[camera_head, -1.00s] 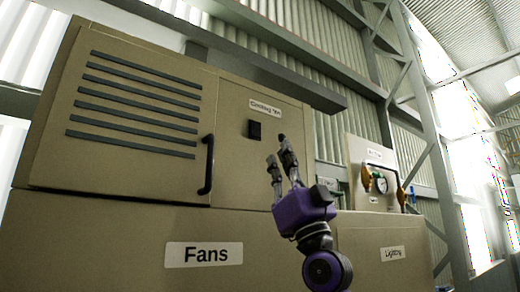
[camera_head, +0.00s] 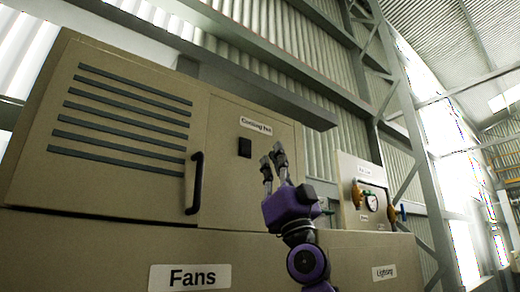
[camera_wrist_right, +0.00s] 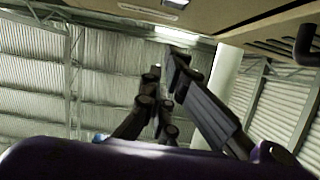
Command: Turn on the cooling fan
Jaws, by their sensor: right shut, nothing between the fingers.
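The cooling fan switch (camera_head: 245,147) is a small dark rectangle on the tan cabinet panel, below a white "Cooling fan" label (camera_head: 256,126). I cannot read whether it is on or off. My purple right gripper (camera_head: 273,157) is in front of the panel, just right of and slightly below the switch in the head view. It is shut and empty, with its fingers pointing up. I cannot tell whether it touches the panel. In the right wrist view the shut gripper (camera_wrist_right: 166,76) also shows, with the tan panel along the top edge. My left gripper is not in view.
The cabinet has a slatted vent (camera_head: 125,118), a dark vertical handle (camera_head: 195,183) left of the switch, and a "Fans" label (camera_head: 190,277). A gauge panel (camera_head: 365,170) with orange-brown handles stands to the right, above a "Lighting" label (camera_head: 384,272).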

